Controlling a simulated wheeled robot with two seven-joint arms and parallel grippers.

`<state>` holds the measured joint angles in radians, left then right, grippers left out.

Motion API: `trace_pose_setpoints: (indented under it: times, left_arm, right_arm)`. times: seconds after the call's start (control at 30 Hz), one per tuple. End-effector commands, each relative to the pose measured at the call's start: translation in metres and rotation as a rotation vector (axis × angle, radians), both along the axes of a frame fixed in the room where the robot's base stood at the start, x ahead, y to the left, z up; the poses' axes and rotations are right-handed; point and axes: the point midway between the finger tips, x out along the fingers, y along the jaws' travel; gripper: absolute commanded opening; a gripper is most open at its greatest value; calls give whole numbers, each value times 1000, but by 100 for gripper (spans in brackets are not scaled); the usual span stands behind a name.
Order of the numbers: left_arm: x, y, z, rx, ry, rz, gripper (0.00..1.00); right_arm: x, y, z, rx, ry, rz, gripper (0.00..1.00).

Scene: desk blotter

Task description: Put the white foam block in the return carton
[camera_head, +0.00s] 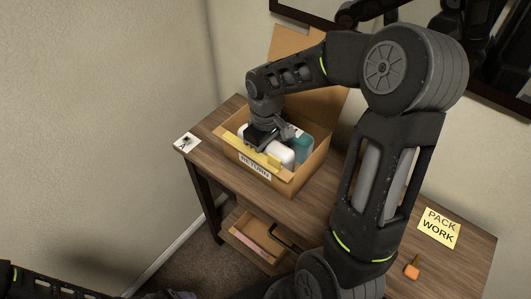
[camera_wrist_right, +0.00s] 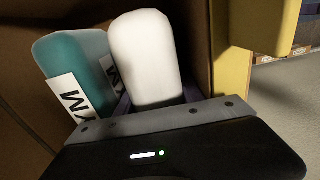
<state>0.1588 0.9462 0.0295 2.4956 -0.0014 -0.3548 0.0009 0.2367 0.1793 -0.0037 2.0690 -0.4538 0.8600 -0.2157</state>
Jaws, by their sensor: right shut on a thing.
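The white foam block (camera_head: 281,155) is inside the return carton (camera_head: 293,184), under my right gripper (camera_head: 275,141). My right gripper reaches down into the carton and is shut on the block. In the right wrist view the rounded white block (camera_wrist_right: 147,58) stands out between the fingers of my right gripper (camera_wrist_right: 152,103). The gripper hides part of the block in the head view, and I cannot tell whether the block touches the carton floor. My left arm shows at the bottom left, with its gripper (camera_head: 175,295) mostly cut off by the frame edge.
A teal block (camera_head: 304,149) with a printed label is in the carton beside the white one. The carton's lid (camera_head: 296,48) stands open behind. A yellow note (camera_head: 440,227) and orange object (camera_head: 412,268) are on the desk's right.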

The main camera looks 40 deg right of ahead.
Motion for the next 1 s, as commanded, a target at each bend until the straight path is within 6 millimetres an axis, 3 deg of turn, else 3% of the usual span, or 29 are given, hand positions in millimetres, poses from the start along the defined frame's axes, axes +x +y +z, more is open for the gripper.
trace_pose_setpoints:
  times: [0.17,0.2,0.5,0.8,1.0]
  left_arm:
    - [0,0,0,0,0,0,69]
    - [0,0,0,0,0,0,69]
    - [0,0,0,0,0,0,69]
    - [0,0,0,0,0,0,69]
    - [0,0,-1,0,0,0,69]
  right_arm:
    - [0,0,0,0,0,0,7]
    - [0,0,0,0,0,0,46]
    - [0,0,0,0,0,0,70]
    - [0,0,2,0,0,0,70]
    - [1,-1,21,-2,-5,0,70]
